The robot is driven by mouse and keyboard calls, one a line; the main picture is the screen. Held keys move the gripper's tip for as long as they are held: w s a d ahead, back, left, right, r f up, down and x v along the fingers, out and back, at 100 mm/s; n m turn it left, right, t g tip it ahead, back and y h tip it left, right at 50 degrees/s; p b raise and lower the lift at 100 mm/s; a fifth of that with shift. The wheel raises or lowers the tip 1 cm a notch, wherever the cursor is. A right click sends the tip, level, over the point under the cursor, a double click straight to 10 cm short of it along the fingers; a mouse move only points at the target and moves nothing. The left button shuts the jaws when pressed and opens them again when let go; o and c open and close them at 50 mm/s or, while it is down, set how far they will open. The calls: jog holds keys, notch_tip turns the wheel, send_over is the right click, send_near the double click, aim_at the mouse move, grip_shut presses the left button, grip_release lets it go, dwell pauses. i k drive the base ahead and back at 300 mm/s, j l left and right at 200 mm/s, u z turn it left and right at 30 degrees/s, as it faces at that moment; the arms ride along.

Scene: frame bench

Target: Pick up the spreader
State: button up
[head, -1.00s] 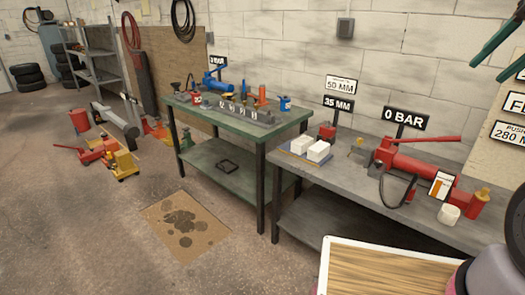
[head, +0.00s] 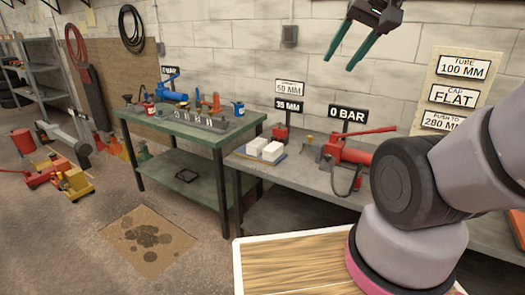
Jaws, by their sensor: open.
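My gripper (head: 339,64) is at the top of the view, high in front of the wall, with two green fingers apart and nothing between them. It is well above the grey bench (head: 330,187). I cannot tell for sure which thing is the spreader. A small red tool (head: 281,133) stands at the back of the grey bench, below the 35 MM sign (head: 289,106), and may be it. A red hand pump (head: 350,152) lies to its right, partly hidden by my arm.
The green bench (head: 215,137) stands left, holding several small jacks and tools. A wood-topped surface (head: 290,262) is at the front. Stained cardboard (head: 165,213) lies on the floor.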

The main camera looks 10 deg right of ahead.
aim_at(279, 131)
jog(key=i+j, duration=0.25)
jog(key=i, duration=0.3)
jog(key=i+j+z, duration=0.15)
jog(key=i, duration=0.35)
jog(key=i+j, duration=0.4)
jog(key=i, duration=0.15)
